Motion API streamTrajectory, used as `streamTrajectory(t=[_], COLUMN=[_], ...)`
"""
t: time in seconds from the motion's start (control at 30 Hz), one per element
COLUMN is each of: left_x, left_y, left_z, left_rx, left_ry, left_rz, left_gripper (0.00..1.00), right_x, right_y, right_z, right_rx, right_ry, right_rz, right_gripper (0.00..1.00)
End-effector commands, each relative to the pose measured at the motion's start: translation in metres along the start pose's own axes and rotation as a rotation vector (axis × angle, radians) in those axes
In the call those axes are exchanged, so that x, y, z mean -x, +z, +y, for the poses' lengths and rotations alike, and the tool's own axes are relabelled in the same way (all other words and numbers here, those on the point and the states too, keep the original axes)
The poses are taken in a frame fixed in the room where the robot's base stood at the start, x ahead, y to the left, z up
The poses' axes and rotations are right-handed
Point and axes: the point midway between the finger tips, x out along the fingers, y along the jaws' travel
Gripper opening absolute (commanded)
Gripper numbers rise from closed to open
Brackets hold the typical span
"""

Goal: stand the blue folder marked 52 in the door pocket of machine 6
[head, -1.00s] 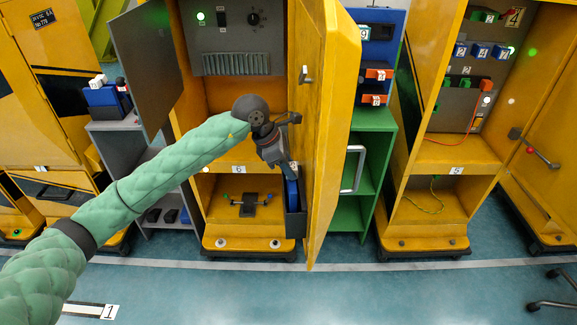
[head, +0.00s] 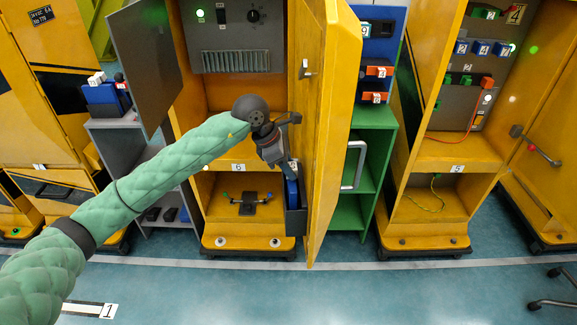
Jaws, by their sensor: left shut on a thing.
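The blue folder (head: 292,190) stands upright in the dark door pocket (head: 296,222) on the inner side of the open yellow door (head: 328,130) of machine 6. The pocket hides its lower part, and its number cannot be read. My left gripper (head: 289,170) is at the top of the folder, shut on it. The machine 6 cabinet (head: 239,168) stands open behind my arm, with its number label on the shelf edge. My right gripper is not in view.
A green shelf unit (head: 372,160) stands right of the door. The machine 5 cabinet (head: 450,205) is open further right. A grey shelf (head: 118,125) with a blue box on it stands left. The floor in front is mostly clear.

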Motion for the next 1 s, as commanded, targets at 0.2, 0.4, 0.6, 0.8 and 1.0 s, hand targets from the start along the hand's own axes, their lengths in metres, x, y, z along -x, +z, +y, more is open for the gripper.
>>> streamTrajectory(t=[0.2,0.4,0.6,0.8,1.0], left_x=[0.0004,-0.0013,-0.0035,-0.0039,-0.0042], left_y=[0.0003,-0.0007,-0.0018,-0.0019,-0.0021], left_z=[0.0001,0.0001,0.0001,0.0001,0.0001], left_rx=[0.0,0.0,0.0,0.0,0.0], left_ry=[0.001,0.001,0.001,0.001,0.0], left_rz=[-0.001,0.0,0.0,0.0,0.0], left_gripper=[0.0,0.0,0.0,0.46,0.6], right_x=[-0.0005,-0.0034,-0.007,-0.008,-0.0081], right_y=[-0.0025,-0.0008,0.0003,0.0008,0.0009], right_z=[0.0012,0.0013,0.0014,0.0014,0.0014], right_rx=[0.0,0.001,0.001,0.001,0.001], right_ry=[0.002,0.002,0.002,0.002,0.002], right_rz=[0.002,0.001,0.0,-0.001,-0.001], right_gripper=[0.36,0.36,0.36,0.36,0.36])
